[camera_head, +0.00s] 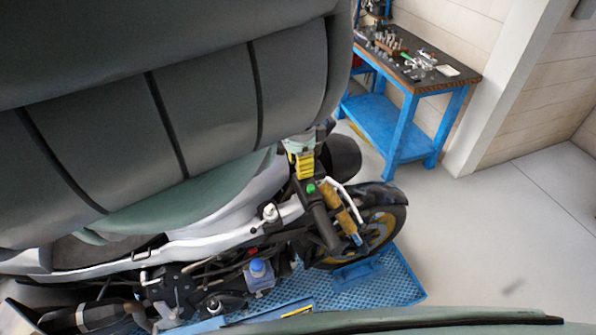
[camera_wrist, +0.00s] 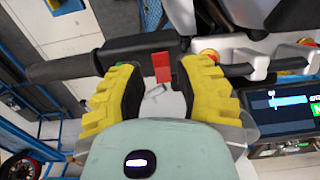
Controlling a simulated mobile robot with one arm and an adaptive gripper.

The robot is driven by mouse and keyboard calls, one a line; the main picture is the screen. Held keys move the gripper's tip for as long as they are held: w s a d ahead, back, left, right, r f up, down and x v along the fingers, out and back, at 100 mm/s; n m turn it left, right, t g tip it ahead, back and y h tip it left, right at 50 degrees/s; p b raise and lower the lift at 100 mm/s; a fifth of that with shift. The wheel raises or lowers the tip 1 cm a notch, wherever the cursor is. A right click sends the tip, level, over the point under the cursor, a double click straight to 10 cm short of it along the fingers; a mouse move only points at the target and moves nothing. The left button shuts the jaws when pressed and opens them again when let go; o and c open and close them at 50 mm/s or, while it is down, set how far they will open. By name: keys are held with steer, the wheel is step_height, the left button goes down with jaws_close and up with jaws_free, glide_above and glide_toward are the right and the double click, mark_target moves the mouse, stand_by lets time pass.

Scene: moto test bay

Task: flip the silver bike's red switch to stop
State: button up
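The silver bike (camera_head: 215,230) stands below my arm in the head view, its handlebar end to the right. In the wrist view the red switch (camera_wrist: 161,67) hangs below the black housing (camera_wrist: 138,46) on the handlebar. My gripper (camera_wrist: 160,88) has its two yellow fingers apart, one on each side of the red switch, with visible gaps between. In the head view my gripper (camera_head: 302,165) is at the handlebar. The red switch is hidden or too small to tell there. Whether a fingertip touches the housing cannot be told.
A display (camera_wrist: 285,107) is right of my gripper in the wrist view. The black grip (camera_wrist: 60,68) extends left. The bike stands on a blue platform (camera_head: 405,285). A blue workbench (camera_head: 385,125) with small tools is behind. Grey floor at right is clear.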

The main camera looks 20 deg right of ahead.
steer(key=shift+w+d+r+p, duration=0.15)
steer(key=shift+d+r+p, duration=0.05)
steer(key=shift+d+p, duration=0.4)
steer(key=shift+a+f+p, duration=0.1)
steer(key=shift+f+p, duration=0.3)
steer(key=shift+p, duration=0.3)
steer(key=shift+a+f+p, duration=0.65)
steer(key=shift+a+f, duration=0.15)
steer(key=shift+f, duration=0.15)
jaws_close()
